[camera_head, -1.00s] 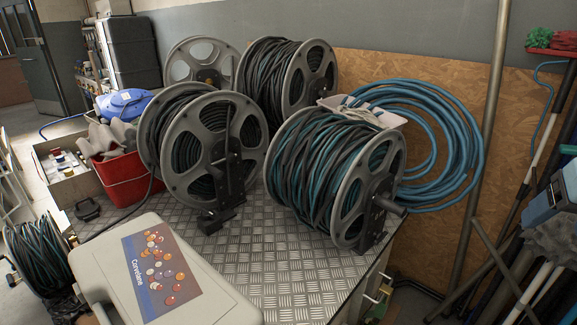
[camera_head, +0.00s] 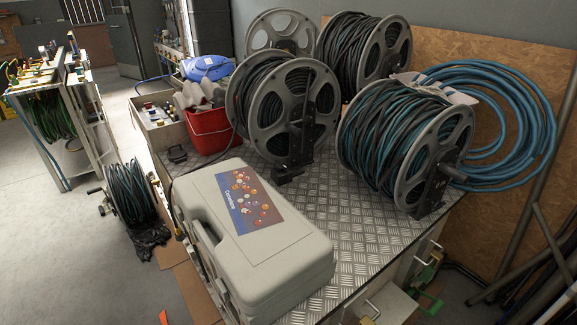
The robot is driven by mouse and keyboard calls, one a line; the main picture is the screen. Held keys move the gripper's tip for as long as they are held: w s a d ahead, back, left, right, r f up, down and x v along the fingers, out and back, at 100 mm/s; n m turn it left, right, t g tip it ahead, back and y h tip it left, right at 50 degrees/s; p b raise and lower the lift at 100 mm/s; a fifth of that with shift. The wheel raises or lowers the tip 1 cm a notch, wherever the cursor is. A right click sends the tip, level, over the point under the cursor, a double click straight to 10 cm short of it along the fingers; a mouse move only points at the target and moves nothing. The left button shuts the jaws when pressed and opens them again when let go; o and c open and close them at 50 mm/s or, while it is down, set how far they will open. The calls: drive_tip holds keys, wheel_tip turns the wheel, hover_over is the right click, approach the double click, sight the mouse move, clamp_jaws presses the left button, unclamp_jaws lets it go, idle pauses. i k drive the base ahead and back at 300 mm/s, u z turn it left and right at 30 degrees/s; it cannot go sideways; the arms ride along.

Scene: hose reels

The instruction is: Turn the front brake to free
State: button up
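Several hose reels stand on a bench with a metal tread-plate top (camera_head: 345,225). The front right reel (camera_head: 405,145) holds dark and teal hose and has a black bracket with a grey knob or handle (camera_head: 452,170) on its right face. The front left reel (camera_head: 285,110) has a grey spoked disc and a black upright bracket with a bar (camera_head: 308,125) across its face. I cannot tell which black part is the front brake, or how it is set. My gripper is not in view.
A large grey case (camera_head: 250,240) lies on the bench's near left corner. A red bucket (camera_head: 210,133) stands behind it. Two more reels stand behind the front pair. Coiled blue hose (camera_head: 520,120) hangs at the right. Another reel (camera_head: 133,192) stands left of the bench. Grey floor is open at left.

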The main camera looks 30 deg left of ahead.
sight(282, 167)
drive_tip(key=z, duration=0.45)
drive_tip(key=i, duration=0.1)
drive_tip(key=u, duration=3.1)
drive_tip(key=k, duration=0.8)
drive_tip(key=z, duration=0.75)
drive_tip(key=i, duration=0.95)
drive_tip(key=z, duration=0.1)
